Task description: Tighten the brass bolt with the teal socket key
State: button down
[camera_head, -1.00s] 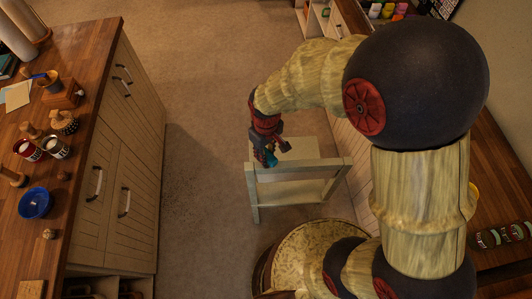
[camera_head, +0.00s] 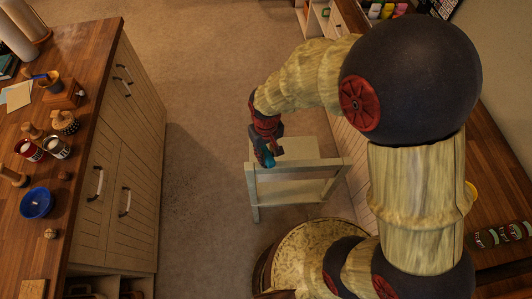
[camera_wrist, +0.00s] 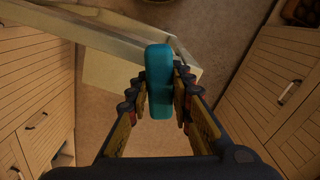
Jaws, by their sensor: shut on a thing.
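My gripper (camera_head: 262,143) is shut on the teal socket key (camera_wrist: 159,85), which stands between the fingertips in the wrist view. The key also shows as a small teal piece (camera_head: 268,159) at the end of my arm in the head view. My gripper holds it in the air above the aisle, over or beside a pale wooden stand. I cannot make out the brass bolt in either view.
The pale stand (camera_head: 252,182) is in the aisle below my gripper. A wooden-topped counter (camera_head: 88,100) at left carries cups, a blue bowl (camera_head: 36,203) and small wooden items. Cabinets line the right side.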

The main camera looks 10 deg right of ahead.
jog(key=shift+m, duration=1.4)
jog(key=shift+m+p, duration=0.5)
jog(key=shift+m, duration=1)
jog(key=shift+m, duration=0.7)
jog(key=shift+n, duration=0.3)
jog(key=c, duration=1.5)
grip_release()
